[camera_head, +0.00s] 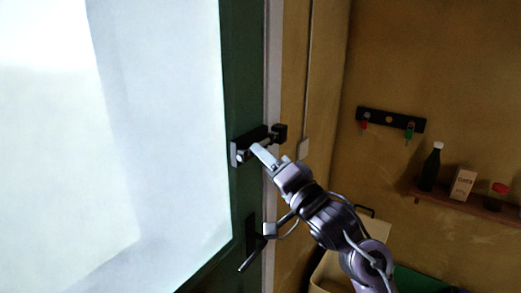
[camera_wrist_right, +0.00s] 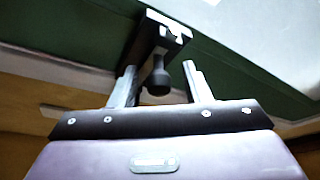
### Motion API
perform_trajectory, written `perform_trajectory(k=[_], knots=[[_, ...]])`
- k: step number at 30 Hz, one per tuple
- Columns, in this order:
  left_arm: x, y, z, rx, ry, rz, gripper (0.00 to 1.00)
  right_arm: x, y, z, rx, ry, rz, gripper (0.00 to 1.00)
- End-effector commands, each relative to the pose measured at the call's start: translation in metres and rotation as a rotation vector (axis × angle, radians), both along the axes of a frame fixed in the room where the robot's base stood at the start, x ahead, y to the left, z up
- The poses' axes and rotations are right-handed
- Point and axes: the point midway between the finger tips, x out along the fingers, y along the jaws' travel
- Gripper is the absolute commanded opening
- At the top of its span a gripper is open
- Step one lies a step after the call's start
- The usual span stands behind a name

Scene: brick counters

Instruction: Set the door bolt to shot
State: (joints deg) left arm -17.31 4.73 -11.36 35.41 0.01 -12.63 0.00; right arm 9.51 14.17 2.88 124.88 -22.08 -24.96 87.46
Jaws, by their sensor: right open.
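The door bolt (camera_head: 243,149) is a black housing with a light metal end, fixed on the dark green door (camera_head: 243,92) near its right edge. A small black keeper (camera_head: 280,132) sits on the frame to its right. My right gripper (camera_head: 258,152) is at the bolt, its fingers covering part of it. In the right wrist view the bolt housing (camera_wrist_right: 152,42) rises ahead, and its dark round knob (camera_wrist_right: 158,80) stands between the open fingers of my right gripper (camera_wrist_right: 160,88), with gaps visible at both sides. My left gripper is not in view.
A dark door handle (camera_head: 252,254) sits below the bolt. On the right wall are a black hook rail (camera_head: 390,119) with keys and a shelf (camera_head: 465,203) holding a bottle, a carton and a jar. A pale bin (camera_head: 330,274) stands at the bottom.

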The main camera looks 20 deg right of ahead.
Motion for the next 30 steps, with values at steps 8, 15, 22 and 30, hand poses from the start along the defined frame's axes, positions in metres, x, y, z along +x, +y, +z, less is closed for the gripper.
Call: perform_trajectory(k=[8,15,22,30], knots=[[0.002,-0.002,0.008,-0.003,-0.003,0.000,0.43,0.020,0.007,0.004,0.001,0.001,0.000,0.43],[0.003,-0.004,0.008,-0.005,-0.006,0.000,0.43,0.020,0.007,0.004,0.000,0.001,-0.001,0.41],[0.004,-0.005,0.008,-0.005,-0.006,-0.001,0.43,0.020,0.007,0.004,0.000,0.001,-0.001,0.11],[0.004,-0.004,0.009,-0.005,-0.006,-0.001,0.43,0.021,0.006,0.005,-0.001,0.000,0.000,0.00]])
